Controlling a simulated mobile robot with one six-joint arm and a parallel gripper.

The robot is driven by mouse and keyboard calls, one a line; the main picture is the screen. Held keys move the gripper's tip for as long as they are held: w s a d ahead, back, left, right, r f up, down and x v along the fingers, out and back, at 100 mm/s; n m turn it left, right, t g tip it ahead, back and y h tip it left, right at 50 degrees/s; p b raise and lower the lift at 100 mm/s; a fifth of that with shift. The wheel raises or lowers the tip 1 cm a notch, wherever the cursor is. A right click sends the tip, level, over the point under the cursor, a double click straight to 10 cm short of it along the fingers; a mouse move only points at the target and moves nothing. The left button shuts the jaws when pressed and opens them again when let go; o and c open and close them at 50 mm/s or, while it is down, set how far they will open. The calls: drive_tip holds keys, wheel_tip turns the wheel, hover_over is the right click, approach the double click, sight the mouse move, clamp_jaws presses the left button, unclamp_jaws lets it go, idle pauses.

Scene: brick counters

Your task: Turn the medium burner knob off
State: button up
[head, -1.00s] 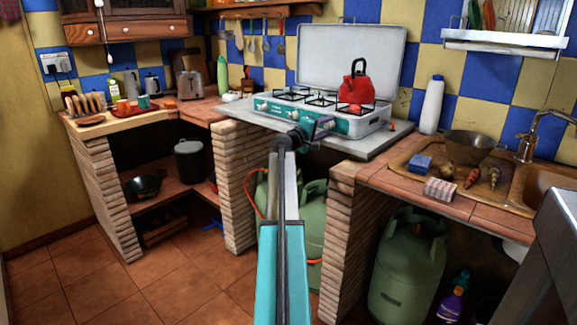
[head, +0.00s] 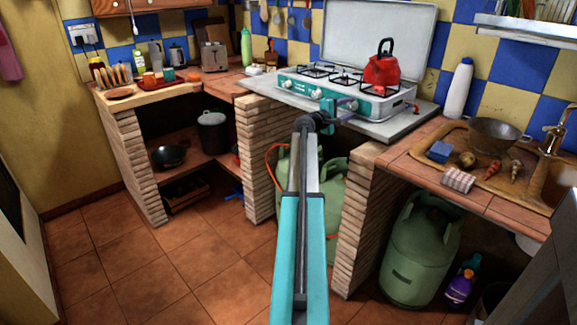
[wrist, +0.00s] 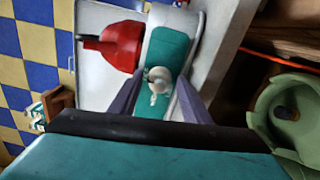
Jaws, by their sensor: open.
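The gas stove (head: 372,128) stands on the counter with its white lid raised and a teal front panel. Two white knobs show on the panel: the left knob (head: 287,84) and another knob (head: 317,93). My gripper (head: 346,105) is at the right part of the panel and covers some of it. In the wrist view a white knob (wrist: 157,80) sits on the teal panel between the two purple fingers of my gripper (wrist: 162,78). The fingers are apart, one on each side of the knob; whether they touch it I cannot tell. Which knob is the medium one is not readable.
A red kettle (head: 382,68) stands on the right burner and also shows in the wrist view (wrist: 120,46). A white bottle (head: 458,88) stands right of the stove. Brick pillars (head: 366,200) and a green gas cylinder (head: 418,250) are below the counter. The tiled floor at left is clear.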

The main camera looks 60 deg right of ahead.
drive_tip(key=shift+r+n+p, duration=0.1)
drive_tip(key=shift+n+p, duration=1.9)
drive_tip(key=shift+p, duration=1.8)
drive_tip(key=n+p, duration=0.3)
drive_tip(key=p, duration=0.2)
drive_tip(key=shift+r+p, duration=0.15)
drive_tip(key=shift+p, duration=0.25)
drive_tip(key=n+p, duration=0.3)
drive_tip(key=p, duration=0.4)
drive_tip(key=shift+p, duration=0.35)
drive_tip(key=n+p, duration=0.4)
drive_tip(key=p, duration=0.4)
drive_tip(key=shift+w+p, duration=0.1)
drive_tip(key=shift+p, duration=0.3)
drive_tip(key=shift+a+f, duration=0.2)
drive_tip(key=shift+a, duration=0.05)
drive_tip(key=b+v, duration=0.5)
drive_tip(key=v, duration=0.8)
drive_tip(key=w+a+f+m+y+b, duration=0.1)
drive_tip(key=w+a+f+y, duration=0.1)
drive_tip(key=a+f, duration=0.5)
drive_tip(key=w+a+f+m+t+y+b, duration=0.1)
drive_tip(key=w+a+f+m, duration=0.1)
drive_tip(key=w+a+f, duration=0.2)
drive_tip(key=shift+w+a+f+y+b, duration=0.35)
drive_tip(key=shift+a+f, duration=1.5)
drive_tip(key=shift+f, duration=1.05)
drive_tip(key=shift+s, duration=0.1)
